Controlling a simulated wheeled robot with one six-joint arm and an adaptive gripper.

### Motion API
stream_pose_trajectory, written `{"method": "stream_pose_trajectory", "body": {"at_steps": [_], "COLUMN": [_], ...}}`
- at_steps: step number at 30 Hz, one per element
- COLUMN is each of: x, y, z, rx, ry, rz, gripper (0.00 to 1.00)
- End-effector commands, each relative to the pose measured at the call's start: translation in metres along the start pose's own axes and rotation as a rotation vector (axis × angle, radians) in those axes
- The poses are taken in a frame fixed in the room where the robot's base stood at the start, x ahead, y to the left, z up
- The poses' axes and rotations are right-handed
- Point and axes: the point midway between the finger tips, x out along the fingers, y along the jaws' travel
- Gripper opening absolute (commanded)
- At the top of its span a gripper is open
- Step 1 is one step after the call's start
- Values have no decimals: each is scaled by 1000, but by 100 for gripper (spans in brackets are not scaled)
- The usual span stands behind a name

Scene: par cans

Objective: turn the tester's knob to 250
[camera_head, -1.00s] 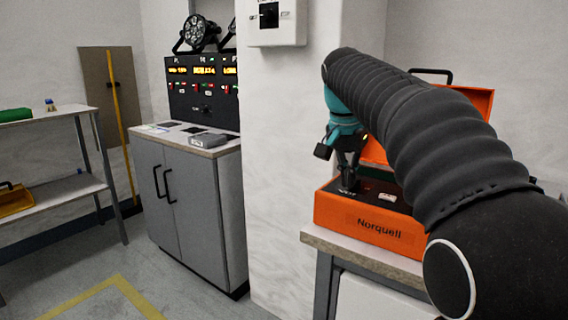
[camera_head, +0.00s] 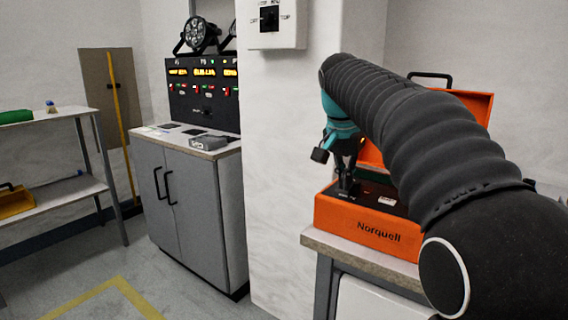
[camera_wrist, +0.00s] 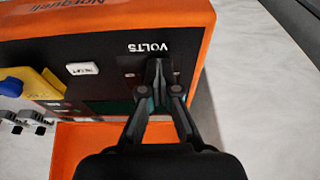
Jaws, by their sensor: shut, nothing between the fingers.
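The tester is an open orange case (camera_head: 365,222) marked Norquell, standing on a bench at the right in the head view. In the wrist view its orange rim (camera_wrist: 120,20) and dark panel show upside down. A VOLTS label (camera_wrist: 149,48) is on the panel. My gripper (camera_wrist: 158,68) is shut, pointing down at the panel just by that label, and it also shows in the head view (camera_head: 346,188). The knob is hidden or not told apart from the dark fingertips, so its setting cannot be read. A white TEST-like button (camera_wrist: 83,69) lies beside the label.
A yellow thing with a blue end (camera_wrist: 36,88) lies at one side of the case. The raised lid (camera_head: 470,105) stands behind my arm. A white pillar (camera_head: 280,170) and a grey cabinet (camera_head: 195,205) with a control panel stand to the left.

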Motion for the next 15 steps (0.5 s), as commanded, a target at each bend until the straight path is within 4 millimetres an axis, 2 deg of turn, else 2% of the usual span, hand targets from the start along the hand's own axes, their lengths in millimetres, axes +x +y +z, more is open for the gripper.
{"method": "stream_pose_trajectory", "body": {"at_steps": [11,15], "x": [-3,-13], "y": [-4,-4], "z": [7,4], "rx": [-1,-1], "ry": [2,3], "rz": [0,-1], "gripper": [0,0]}}
